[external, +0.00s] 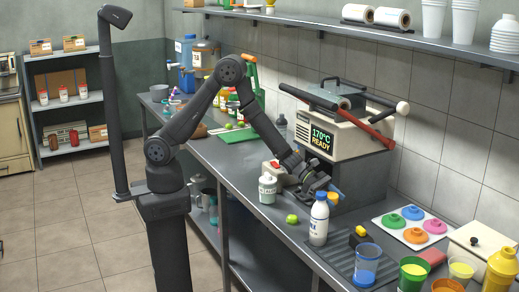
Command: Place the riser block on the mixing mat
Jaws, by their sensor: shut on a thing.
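The dark grey ribbed mixing mat (338,256) lies on the front part of the steel bench. A blue cup and a yellow-and-black item (358,237) are on or at it. My gripper (318,188) is low over the bench, in front of the press and behind the white bottle with a blue cap (319,222). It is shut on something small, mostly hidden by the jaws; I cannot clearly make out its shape. A small orange-yellow thing (334,197) shows beside the jaws. I cannot pick out the riser block for sure.
The press (334,130), with a red-handled lever and a "170°C READY" display, stands behind my gripper. A white jar (267,188) and a green fruit (292,219) are nearby. A tray of coloured lids (410,224) and several cups crowd the right end.

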